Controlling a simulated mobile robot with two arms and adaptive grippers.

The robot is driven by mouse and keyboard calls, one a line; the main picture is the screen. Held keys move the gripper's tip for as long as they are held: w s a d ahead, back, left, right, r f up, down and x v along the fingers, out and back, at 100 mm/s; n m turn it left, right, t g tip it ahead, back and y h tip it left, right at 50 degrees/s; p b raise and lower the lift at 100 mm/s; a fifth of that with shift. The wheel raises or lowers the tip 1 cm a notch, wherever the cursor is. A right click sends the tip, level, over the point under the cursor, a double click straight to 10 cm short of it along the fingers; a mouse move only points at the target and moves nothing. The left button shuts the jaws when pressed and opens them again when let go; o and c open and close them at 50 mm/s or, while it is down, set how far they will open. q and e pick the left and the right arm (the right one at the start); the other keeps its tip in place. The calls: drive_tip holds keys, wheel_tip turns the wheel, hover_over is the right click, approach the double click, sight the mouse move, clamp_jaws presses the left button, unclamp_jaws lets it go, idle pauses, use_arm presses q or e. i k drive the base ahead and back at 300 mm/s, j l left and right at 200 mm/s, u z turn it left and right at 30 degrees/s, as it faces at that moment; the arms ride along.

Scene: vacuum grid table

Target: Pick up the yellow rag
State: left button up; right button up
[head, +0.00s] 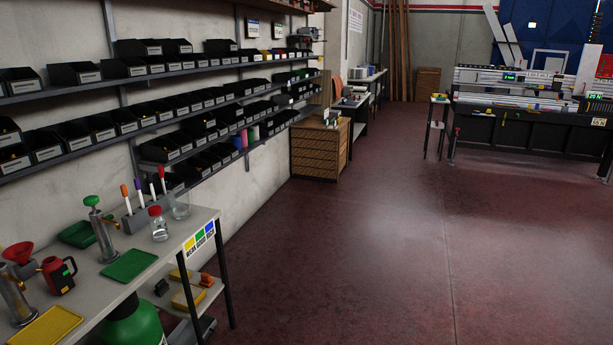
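I cannot make out a yellow rag for certain. A small yellow item (440,96) lies on top of a narrow stand (437,125) at the left end of the long machine table; it is too small to tell if it is cloth. A flat yellow piece (45,329) with raised edges, like a tray, lies on the near bench at the lower left. Other yellow items (188,297) lie on that bench's lower shelf. Neither of my grippers is in view.
The near bench (172,245) holds green trays, a red funnel, bottles and pens. Shelves of black bins line the left wall. A wooden drawer cabinet (318,152) stands farther back. The machine table (528,130) is at the back right. The red floor (380,250) between is clear.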

sight(175, 275)
drive_tip(key=i+z, duration=0.25)
drive_tip(key=i, duration=1.55)
drive_tip(key=i+u, duration=0.4)
drive_tip(key=i+l+u, duration=0.2)
drive_tip(key=u, duration=0.2)
drive_tip(key=i+l+u, duration=0.2)
drive_tip(key=u, duration=0.15)
drive_tip(key=i+l+u, duration=0.4)
drive_tip(key=k+j, duration=0.05)
drive_tip(key=k, duration=0.05)
